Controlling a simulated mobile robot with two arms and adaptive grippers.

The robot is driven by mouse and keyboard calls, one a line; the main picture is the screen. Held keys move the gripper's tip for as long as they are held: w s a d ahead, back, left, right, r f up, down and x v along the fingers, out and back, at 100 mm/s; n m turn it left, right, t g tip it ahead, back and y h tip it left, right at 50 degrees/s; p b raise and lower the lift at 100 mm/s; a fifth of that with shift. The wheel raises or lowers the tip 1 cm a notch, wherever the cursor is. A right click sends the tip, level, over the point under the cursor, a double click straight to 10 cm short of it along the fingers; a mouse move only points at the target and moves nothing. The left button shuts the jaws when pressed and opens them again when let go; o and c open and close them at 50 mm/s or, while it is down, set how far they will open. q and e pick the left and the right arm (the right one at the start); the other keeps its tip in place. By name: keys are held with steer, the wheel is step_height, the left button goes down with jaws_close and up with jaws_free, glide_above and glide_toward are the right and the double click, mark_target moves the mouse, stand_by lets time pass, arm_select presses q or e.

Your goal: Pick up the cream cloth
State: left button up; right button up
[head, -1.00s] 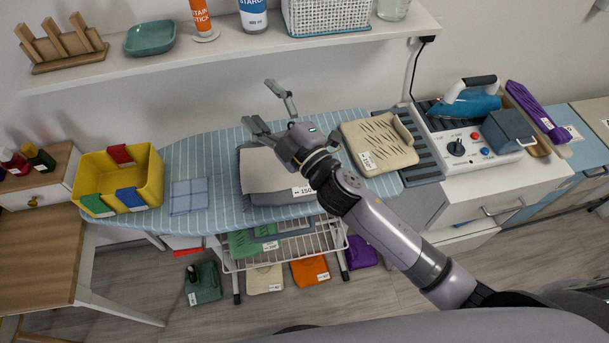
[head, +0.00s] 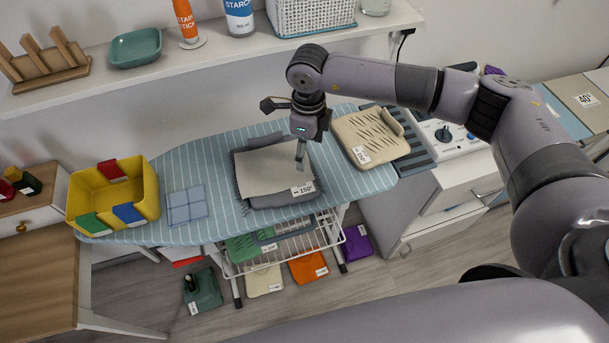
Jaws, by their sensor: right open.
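A cream cloth (head: 268,172) lies flat on a dark grey pad (head: 285,200) in the middle of the ironing board. A white 150° tag (head: 303,190) sits at its front right corner. My right gripper (head: 284,136) points down over the cloth's back right part, open and empty. One finger reaches down at the cloth's right side; I cannot tell whether it touches. Another cream folded piece (head: 265,281) with a tag lies on the floor below. My left gripper is out of view.
The striped ironing board (head: 225,165) also bears a yellow bin (head: 148,205), a folded blue cloth (head: 187,207) and a cream slotted pad (head: 368,136). A white shelf (head: 215,58) with bottles and a basket runs above. A wire rack (head: 285,246) hangs below.

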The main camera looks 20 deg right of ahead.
mark_target(308, 177)
step_height(308, 177, down, 10)
steer(key=b, duration=0.5)
steer(key=shift+d+r+b, duration=0.1)
steer(key=shift+r+b, duration=0.15)
steer(key=shift+b, duration=0.15)
steer(key=shift+f+b, duration=0.3)
steer(key=shift+b, duration=0.05)
steer(key=shift+f, duration=0.25)
steer(key=shift+r, duration=0.1)
steer(key=shift+c, duration=0.3)
steer(key=shift+c, duration=0.7)
